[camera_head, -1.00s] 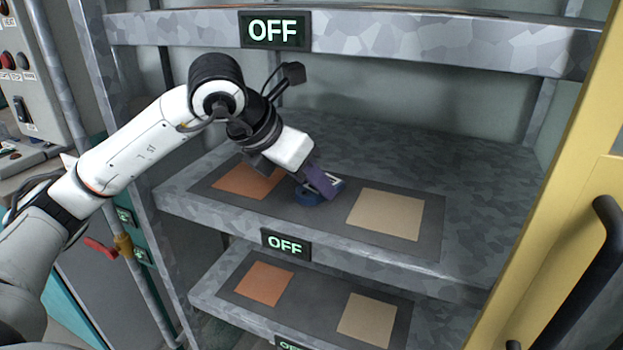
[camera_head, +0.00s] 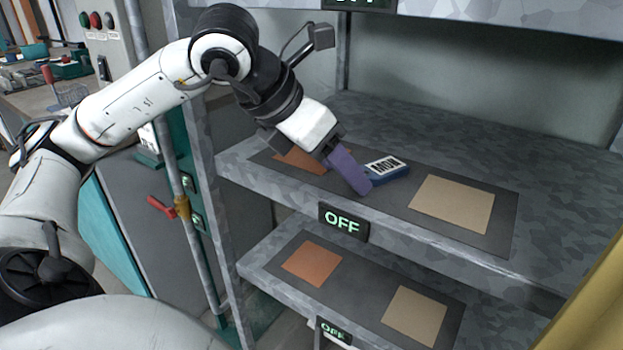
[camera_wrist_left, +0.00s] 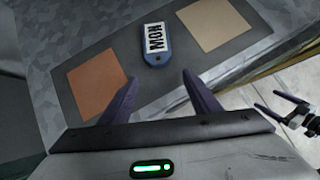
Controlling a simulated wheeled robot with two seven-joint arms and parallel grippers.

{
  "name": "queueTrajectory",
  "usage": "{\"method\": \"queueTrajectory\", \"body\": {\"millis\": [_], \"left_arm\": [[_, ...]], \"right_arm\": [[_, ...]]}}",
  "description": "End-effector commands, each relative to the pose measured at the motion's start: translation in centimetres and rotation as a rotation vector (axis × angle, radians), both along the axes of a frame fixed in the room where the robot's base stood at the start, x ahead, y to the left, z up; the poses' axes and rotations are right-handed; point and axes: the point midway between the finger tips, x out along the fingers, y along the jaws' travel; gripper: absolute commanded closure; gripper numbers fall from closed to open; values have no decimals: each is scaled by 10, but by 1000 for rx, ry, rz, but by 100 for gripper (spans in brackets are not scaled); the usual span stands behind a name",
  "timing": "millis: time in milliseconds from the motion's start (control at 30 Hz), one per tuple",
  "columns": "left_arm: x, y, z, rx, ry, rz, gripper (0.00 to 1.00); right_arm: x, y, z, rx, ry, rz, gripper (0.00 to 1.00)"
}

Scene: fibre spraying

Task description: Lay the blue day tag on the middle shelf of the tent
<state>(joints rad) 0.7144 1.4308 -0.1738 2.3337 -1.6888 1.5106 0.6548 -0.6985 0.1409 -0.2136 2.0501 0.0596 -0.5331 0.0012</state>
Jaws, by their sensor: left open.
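The blue day tag (camera_head: 386,168), marked MON, lies flat on the dark mat (camera_head: 505,228) of the middle shelf (camera_head: 240,160), between an orange square and a tan square. It also shows in the left wrist view (camera_wrist_left: 155,45), lying beyond my fingertips. My left gripper (camera_head: 350,172) is just left of the tag in the head view. In the left wrist view its two purple fingers (camera_wrist_left: 155,92) are spread, with nothing between them, and stand apart from the tag.
The middle shelf carries an OFF sign (camera_head: 342,222) on its front edge. A lower shelf (camera_head: 255,265) has a similar mat with two squares. A yellow door (camera_head: 590,310) stands at the right. A vertical post (camera_head: 200,150) is close beside my left arm.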

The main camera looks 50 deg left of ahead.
Motion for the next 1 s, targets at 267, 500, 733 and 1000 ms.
{"method": "queueTrajectory", "body": {"millis": [267,500,733,1000], "left_arm": [[-34,6,-7,3,-3,2,43],[-49,8,-2,1,-1,1,43],[-52,8,0,0,0,-1,43],[-52,7,0,-1,0,-1,43]], "right_arm": [[1,3,-25,40,-27,-18,6],[0,6,-26,72,-43,-32,6],[1,9,-21,86,-50,-42,6],[-1,9,-22,86,-45,-41,6]]}}
